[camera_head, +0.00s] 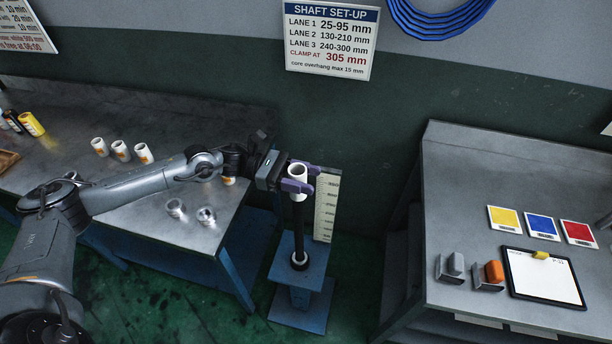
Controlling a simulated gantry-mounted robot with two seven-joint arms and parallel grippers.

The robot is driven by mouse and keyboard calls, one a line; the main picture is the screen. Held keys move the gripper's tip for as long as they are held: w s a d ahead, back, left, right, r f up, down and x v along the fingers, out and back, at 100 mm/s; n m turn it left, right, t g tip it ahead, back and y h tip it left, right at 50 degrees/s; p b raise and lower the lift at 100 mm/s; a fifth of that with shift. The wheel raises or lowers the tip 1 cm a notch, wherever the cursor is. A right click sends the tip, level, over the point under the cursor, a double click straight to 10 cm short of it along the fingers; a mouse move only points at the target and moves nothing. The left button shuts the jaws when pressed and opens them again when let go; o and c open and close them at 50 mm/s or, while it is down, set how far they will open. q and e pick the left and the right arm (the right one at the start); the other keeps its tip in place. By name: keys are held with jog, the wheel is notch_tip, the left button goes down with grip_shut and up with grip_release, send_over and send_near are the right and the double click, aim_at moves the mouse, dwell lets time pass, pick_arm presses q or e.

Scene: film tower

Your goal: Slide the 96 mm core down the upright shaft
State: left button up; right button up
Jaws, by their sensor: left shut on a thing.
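The upright shaft (299,232) is a dark rod standing on a blue pedestal (312,272), with a pale collar (299,259) around its foot. My left gripper (300,179) has its purple fingers shut on a white core (298,171) at the shaft's top end. The core is about upright, its open end facing up and in line with the shaft. The fingers hide part of its side, and I cannot tell whether the shaft's tip is inside it. No size mark on it is readable. My right gripper is out of view.
A ruled scale (327,207) stands just right of the shaft. Several white cores (121,151) and two grey rings (176,208) stand on the left metal bench (120,205). The right bench (450,185) holds coloured cards and a clipboard (543,279). Green floor shows between the benches.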

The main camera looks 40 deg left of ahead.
pick_arm(q)
notch_tip(320, 180, down, 21)
jog(key=b, duration=0.9)
jog(key=shift+r, duration=0.15)
dwell(0.5)
jog(key=shift+a, duration=0.15)
jog(key=o, duration=1.1)
